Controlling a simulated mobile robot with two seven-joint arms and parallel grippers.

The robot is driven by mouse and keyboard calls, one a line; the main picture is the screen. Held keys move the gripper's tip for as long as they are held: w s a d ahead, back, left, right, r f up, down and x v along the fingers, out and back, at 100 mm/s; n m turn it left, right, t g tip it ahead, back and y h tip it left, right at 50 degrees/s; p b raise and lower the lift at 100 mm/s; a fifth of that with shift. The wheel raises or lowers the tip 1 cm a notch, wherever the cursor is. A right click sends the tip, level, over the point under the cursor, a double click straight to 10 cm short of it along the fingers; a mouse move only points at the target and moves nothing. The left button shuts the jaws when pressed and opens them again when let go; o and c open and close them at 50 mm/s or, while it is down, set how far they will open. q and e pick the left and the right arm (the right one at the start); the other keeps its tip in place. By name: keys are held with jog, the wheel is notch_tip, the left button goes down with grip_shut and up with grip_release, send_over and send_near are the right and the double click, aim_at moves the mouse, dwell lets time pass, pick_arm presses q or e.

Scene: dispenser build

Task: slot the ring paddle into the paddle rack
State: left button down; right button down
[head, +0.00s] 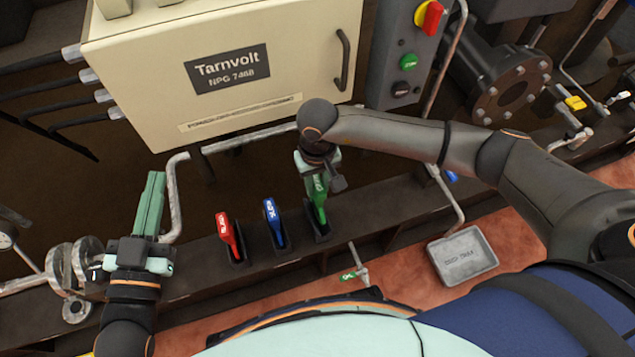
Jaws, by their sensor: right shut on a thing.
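A green paddle (317,190) with white lettering, which I take to be the ring paddle, stands upright over the right-hand slot of the paddle rack (320,232). Its lower end is at or in the dark slot holder; I cannot tell how deep. My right gripper (318,172) reaches down from above and is shut on its upper part. A red paddle (225,230) and a blue paddle (272,222) stand in the two holders to the left. My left gripper (155,178) is at the left, its green fingers together and empty, pointing away from me.
A beige Tarnvolt cabinet (280,100) stands behind the rack. Pipes (172,200) and a flanged valve (70,265) are near my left gripper. A grey tray (463,255) lies on the reddish floor at right. A small green-tagged handle (352,276) sticks out in front of the rack.

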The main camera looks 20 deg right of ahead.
jog(key=shift+f+b, duration=1.4)
jog(key=shift+f, duration=0.2)
jog(key=shift+f+b, duration=0.55)
jog(key=shift+b, duration=0.2)
jog(key=shift+f, duration=0.1)
jog(key=shift+c, duration=0.4)
grip_release()
dwell(0.4)
